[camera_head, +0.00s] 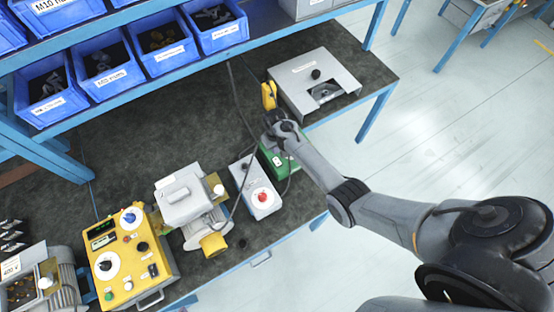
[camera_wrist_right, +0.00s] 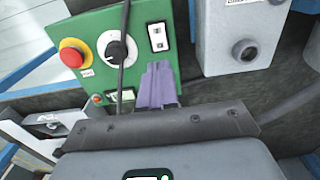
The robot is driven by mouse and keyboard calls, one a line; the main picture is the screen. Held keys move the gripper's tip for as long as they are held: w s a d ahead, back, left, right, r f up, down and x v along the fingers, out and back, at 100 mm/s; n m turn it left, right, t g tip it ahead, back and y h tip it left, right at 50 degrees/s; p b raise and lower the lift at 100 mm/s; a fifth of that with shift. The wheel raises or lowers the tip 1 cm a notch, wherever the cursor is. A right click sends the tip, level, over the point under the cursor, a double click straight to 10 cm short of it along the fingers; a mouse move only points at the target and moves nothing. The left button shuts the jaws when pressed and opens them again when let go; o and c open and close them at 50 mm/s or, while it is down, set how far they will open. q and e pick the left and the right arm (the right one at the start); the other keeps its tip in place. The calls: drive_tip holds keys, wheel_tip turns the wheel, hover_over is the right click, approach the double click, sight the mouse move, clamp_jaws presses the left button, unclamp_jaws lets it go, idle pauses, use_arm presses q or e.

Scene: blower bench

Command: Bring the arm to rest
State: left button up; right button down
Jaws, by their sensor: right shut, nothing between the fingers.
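My right arm reaches in from the lower right in the head view. Its hand (camera_head: 282,130) hangs over the green control box (camera_head: 272,158) and hides part of it. In the right wrist view the purple fingers (camera_wrist_right: 158,84) are together, with nothing between them. They show in front of the lower part of the green panel (camera_wrist_right: 90,28); I cannot tell whether they touch it. The panel carries a red push button (camera_wrist_right: 71,54), a black knob on a white dial (camera_wrist_right: 117,47) and a white rocker switch (camera_wrist_right: 157,37). My left gripper is not in view.
A grey box with a red knob (camera_head: 259,196) stands close left of the green box. A yellow handheld device (camera_head: 268,95) and a grey fixture (camera_head: 318,80) lie beyond. A dark cable (camera_wrist_right: 124,60) crosses the panel. Open floor (camera_head: 450,140) lies right.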

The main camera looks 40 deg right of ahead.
drive_tip(key=shift+s+f, duration=0.1)
drive_tip(key=s+f+n+g+h+p, duration=0.1)
drive_tip(key=s+f+p, duration=0.15)
drive_tip(key=s, duration=0.85)
drive_tip(key=s+f+g+p, duration=0.1)
drive_tip(key=s+f, duration=0.3)
drive_tip(key=s, duration=0.7)
drive_tip(key=s+a+r+n+t+p, duration=0.1)
drive_tip(key=s+a+r, duration=0.1)
drive_tip(key=s+r, duration=0.15)
drive_tip(key=s+a+r+n+p, duration=0.1)
drive_tip(key=s+a+r, duration=0.15)
drive_tip(key=r, duration=0.25)
drive_tip(key=w+a+r+t, duration=0.1)
drive_tip(key=a+r+t, duration=0.1)
drive_tip(key=r, duration=0.9)
drive_tip(key=w+a+r+n+t+y, duration=0.1)
drive_tip(key=a+r, duration=0.4)
drive_tip(key=r, duration=0.6)
drive_tip(key=shift+a+r+t, duration=0.2)
drive_tip(key=shift+r+t, duration=0.05)
drive_tip(key=shift+t, duration=0.55)
